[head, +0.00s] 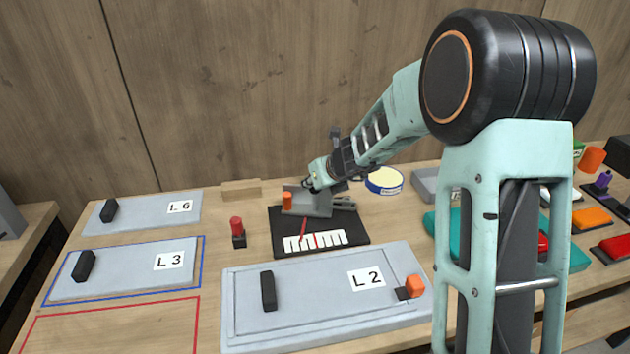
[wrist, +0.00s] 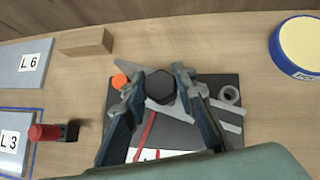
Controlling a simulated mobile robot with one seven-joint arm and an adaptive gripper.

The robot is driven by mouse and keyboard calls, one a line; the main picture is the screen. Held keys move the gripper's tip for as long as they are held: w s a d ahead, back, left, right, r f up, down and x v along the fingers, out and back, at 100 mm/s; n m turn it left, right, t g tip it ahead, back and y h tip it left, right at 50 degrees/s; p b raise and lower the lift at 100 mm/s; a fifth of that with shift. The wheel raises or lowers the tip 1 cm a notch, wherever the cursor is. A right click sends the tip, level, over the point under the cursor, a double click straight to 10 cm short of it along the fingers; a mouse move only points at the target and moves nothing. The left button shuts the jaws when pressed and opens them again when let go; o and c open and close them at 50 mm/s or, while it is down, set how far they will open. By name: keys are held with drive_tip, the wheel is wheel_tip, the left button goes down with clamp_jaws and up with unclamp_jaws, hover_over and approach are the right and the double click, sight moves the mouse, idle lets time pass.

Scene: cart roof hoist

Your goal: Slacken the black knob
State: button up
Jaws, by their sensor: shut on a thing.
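The black knob (wrist: 161,86) shows in the wrist view, seen from above, as a dark faceted shape on a grey fixture. My gripper (wrist: 157,80) has one finger on each side of it and is shut on it. In the head view my gripper (head: 313,181) reaches down to the grey fixture (head: 317,205), and it hides the knob there. The fixture stands on a black base (head: 357,238) with a white striped scale (head: 331,239) and a thin red pointer (head: 303,226). A small orange cap (head: 287,199) sits at the fixture's left side.
Grey panels L6 (head: 148,213), L3 (head: 125,270) and L2 (head: 320,310) lie left and in front. A red-topped post (head: 237,228) stands left of the base. A wooden block (head: 241,189) and a round blue-rimmed tub (head: 384,181) stand behind it.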

drive_tip(key=n+g+y+p, duration=0.1)
drive_tip(key=n, duration=0.1)
drive_tip(key=n+g+y+p, duration=0.1)
drive_tip(key=n+p, duration=0.1)
drive_tip(key=shift+r+y, duration=0.15)
drive_tip(key=shift+y, duration=0.15)
drive_tip(key=n+g+y+p, duration=0.2)
drive_tip(key=n+g+p, duration=0.1)
drive_tip(key=n+p, duration=0.1)
drive_tip(key=shift+n, duration=0.4)
drive_tip(key=n+g, duration=0.1)
drive_tip(key=n+g+p, duration=0.1)
drive_tip(key=n+g, duration=0.1)
drive_tip(key=n, duration=0.1)
drive_tip(key=shift+f+y, duration=0.25)
drive_tip(key=shift+y, duration=0.05)
drive_tip(key=shift+f+n+g, duration=0.1)
drive_tip(key=shift+n+g, duration=1.2)
drive_tip(key=shift+n, duration=0.2)
drive_tip(key=shift+s+n+g, duration=0.15)
drive_tip(key=shift+n+g, duration=0.15)
drive_tip(key=shift+n, duration=0.2)
drive_tip(key=o, duration=1.2)
drive_tip(key=shift+a, duration=0.1)
drive_tip(key=shift+r, duration=0.2)
